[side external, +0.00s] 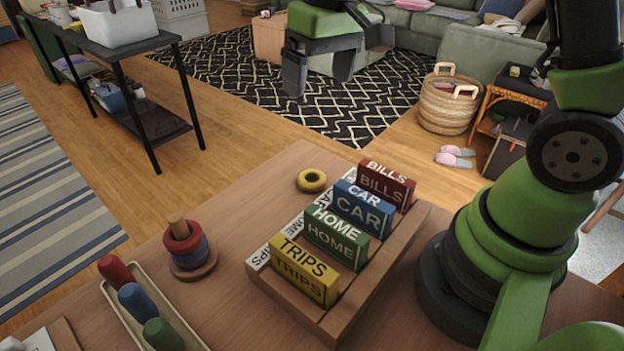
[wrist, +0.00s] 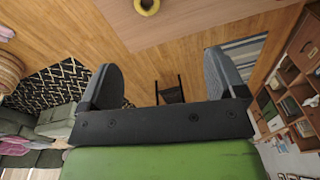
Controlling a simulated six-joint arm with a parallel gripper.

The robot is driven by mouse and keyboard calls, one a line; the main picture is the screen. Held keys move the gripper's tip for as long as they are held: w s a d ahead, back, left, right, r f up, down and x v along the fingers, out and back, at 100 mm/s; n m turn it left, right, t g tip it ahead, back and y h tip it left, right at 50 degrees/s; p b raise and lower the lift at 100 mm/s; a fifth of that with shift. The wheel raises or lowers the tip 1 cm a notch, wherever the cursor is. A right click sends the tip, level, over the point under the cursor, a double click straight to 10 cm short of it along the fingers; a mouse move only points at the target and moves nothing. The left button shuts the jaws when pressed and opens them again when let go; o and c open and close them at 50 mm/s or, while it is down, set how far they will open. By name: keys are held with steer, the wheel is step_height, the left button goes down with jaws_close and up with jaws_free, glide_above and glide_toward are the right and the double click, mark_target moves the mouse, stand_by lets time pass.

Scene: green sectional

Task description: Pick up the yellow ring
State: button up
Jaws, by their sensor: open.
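The yellow ring (side external: 311,180) lies flat on the wooden table, just behind the labelled blocks in the side view. It also shows at the top edge of the wrist view (wrist: 147,5), partly cut off there. My gripper (side external: 320,82) is up in the air, well above the table and apart from the ring. Its two grey fingers are spread wide with nothing between them, as the wrist view (wrist: 164,85) also shows.
A wooden rack (side external: 335,318) holds blocks marked TRIPS, HOME, CAR and BILLS, close to the ring. A peg with red and blue rings (side external: 183,240) and a tray of coloured pegs (side external: 117,291) stand at left. The table (side external: 235,225) is clear left of the ring.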

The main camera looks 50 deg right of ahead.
steer(key=w+d+f+n+g, duration=0.1)
steer(key=w+f, duration=0.1)
steer(key=f, duration=0.3)
steer(key=w+d+f+g, duration=0.1)
steer(key=w+f+g, duration=0.1)
steer(key=f, duration=0.4)
glide_above(312, 173)
steer(key=s+a, duration=0.1)
steer(key=shift+h, duration=0.3)
step_height(312, 173, down, 5)
steer(key=shift+s+a+f, duration=0.15)
steer(key=shift+f, duration=0.05)
step_height(312, 173, down, 6)
steer(key=shift+r, duration=0.1)
steer(key=c, duration=1)
